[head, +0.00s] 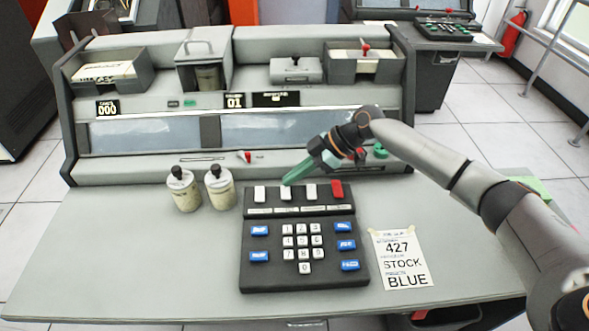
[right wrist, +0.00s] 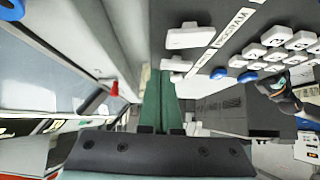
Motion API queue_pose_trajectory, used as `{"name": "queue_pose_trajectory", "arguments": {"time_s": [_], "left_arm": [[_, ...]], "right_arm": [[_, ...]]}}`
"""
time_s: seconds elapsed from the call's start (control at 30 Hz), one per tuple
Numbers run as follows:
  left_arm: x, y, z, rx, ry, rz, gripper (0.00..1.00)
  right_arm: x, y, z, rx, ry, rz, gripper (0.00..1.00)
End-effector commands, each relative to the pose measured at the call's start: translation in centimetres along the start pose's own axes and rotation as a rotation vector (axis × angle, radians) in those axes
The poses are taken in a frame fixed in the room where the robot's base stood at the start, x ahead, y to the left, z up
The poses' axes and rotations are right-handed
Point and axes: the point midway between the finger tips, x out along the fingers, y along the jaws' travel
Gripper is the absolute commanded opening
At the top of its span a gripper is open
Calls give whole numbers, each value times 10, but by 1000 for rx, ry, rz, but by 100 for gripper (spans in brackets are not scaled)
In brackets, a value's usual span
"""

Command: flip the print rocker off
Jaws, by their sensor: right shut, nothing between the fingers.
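The black keypad console (head: 304,271) lies on the desk. The strips are too small to read in the head view, so I cannot tell which rocker is print. My right gripper (head: 287,184), with green fingers, is shut and empty. Its tips are at the second white rocker (head: 286,195); I cannot tell whether they touch. In the right wrist view the closed fingers (right wrist: 158,72) point close beside a white rocker (right wrist: 177,64); another white rocker (right wrist: 190,36) is farther along. My left gripper is not seen.
Two capped jars (head: 183,192) (head: 220,188) stand left of the console. A paper slip (head: 400,260) reading 427 STOCK BLUE lies to its right. Behind, the machine panel carries a small red lever (head: 246,157) and a green knob (head: 380,151). The desk's left front is clear.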

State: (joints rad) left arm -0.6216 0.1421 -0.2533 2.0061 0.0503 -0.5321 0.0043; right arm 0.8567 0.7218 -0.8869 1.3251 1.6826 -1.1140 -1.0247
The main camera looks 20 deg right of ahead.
Motion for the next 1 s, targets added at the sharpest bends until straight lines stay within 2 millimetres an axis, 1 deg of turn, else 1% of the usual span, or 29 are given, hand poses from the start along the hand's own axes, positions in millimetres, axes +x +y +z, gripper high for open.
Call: {"name": "queue_pose_trajectory", "arguments": {"time_s": [0.27, 0.43, 0.7, 1.0], "left_arm": [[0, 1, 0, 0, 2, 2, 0], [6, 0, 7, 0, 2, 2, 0], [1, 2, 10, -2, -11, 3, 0], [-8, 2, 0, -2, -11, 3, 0]], "right_arm": [[1, 0, 0, 2, 0, -2, 0], [7, 3, 6, 48, 0, -44, 0], [4, 2, 4, 49, -3, -49, 0], [-1, -6, 0, 50, -3, -48, 0]]}}
